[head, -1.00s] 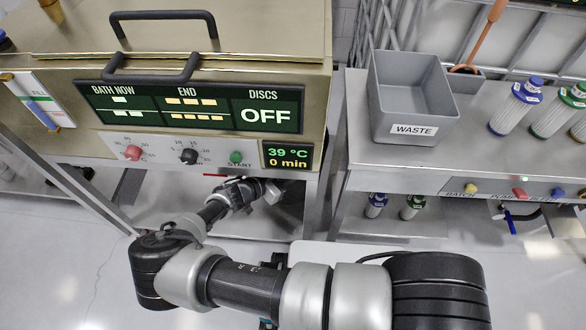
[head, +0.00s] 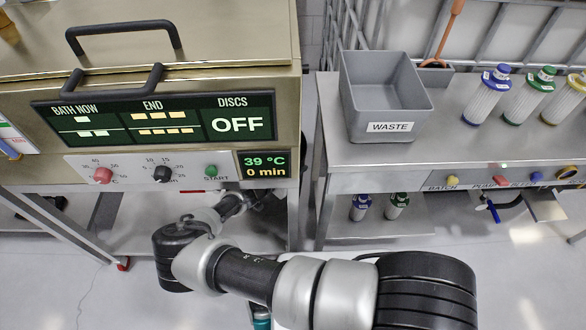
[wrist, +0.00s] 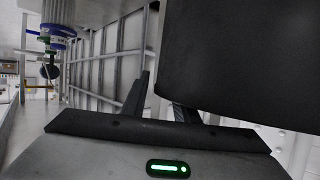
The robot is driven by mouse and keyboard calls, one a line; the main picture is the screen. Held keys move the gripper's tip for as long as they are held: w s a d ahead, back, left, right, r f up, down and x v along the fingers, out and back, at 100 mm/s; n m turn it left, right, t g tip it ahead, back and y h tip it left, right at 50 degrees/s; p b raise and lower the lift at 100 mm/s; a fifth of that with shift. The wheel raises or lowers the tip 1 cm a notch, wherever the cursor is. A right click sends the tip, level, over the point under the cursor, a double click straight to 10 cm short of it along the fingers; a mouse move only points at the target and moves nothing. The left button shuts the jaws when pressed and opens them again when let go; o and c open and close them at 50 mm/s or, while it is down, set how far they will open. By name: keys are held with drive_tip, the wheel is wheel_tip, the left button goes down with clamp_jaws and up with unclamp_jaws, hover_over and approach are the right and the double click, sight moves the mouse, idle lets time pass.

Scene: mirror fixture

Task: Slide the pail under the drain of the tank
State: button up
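My gripper shows in the wrist view (wrist: 158,98) with its two fingers apart. A large dark smooth thing (wrist: 240,60) fills the upper right there and covers part of the right finger; it may be the pail, but I cannot tell, nor whether it is touched. In the head view my arm reaches under the front of the tank (head: 220,72), a brass-coloured box with handles and a display reading OFF. A dark shape (head: 270,212) lies in shadow beside the arm's end under the tank. I cannot make out the drain; the gripper's fingers are hidden in this view.
A steel bench (head: 450,150) stands to the right, carrying a grey WASTE bin (head: 388,100) and several capped cylinders (head: 487,95). Two more cylinders stand on its lower shelf (head: 400,232). A tank leg (head: 60,232) is at left. Floor is clear in front.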

drive_tip(key=shift+c, duration=0.3)
clamp_jaws()
idle(1.1)
